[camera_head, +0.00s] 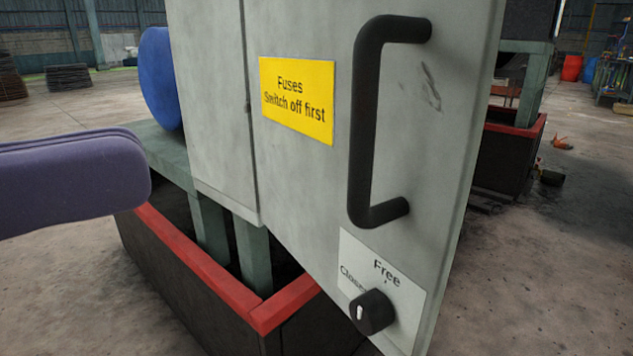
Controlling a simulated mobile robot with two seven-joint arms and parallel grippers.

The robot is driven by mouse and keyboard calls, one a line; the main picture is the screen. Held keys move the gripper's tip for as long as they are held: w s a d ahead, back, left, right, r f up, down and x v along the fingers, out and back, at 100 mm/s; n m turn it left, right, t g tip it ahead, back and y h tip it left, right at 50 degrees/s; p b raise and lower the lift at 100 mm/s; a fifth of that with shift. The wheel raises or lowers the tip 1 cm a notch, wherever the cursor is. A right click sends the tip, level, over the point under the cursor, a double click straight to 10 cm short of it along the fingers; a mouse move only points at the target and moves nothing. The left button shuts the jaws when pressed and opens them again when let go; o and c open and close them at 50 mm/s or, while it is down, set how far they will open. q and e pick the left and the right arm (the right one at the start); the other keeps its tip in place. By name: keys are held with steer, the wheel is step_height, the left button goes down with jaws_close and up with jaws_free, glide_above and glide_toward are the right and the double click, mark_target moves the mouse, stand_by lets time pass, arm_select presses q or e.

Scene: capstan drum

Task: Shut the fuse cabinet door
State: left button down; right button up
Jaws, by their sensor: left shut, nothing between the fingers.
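The grey fuse cabinet door (300,175) fills the middle of the head view. It carries a yellow sign (297,98) reading "Fuses Switch off first", a black bar handle (364,130) and a black knob (372,311). The door meets another grey cabinet panel (208,90) at a seam on its left, with a hinge-like part there. The door's free edge is on the right; it looks swung out, with no cabinet showing beyond that edge. My left gripper (143,180), purple and rounded, is shut and empty, left of the cabinet and apart from the handle. My right gripper is out of view.
The knob's white plate (408,288) reads "Free" and a partly hidden "Close...". A red-rimmed dark base (195,262) lies below the cabinet. A blue drum (158,78) stands behind it. Concrete floor (545,270) is open at the right.

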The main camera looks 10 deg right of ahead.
arm_select(q)
steer(key=p, duration=0.3)
glide_toward(463, 100)
steer(key=p+x, duration=0.1)
steer(key=x, duration=0.4)
steer(key=shift+w+d+p, duration=0.2)
steer(key=shift+d+p, duration=0.1)
steer(key=shift+w+d, duration=0.2)
steer(key=shift+d, duration=0.35)
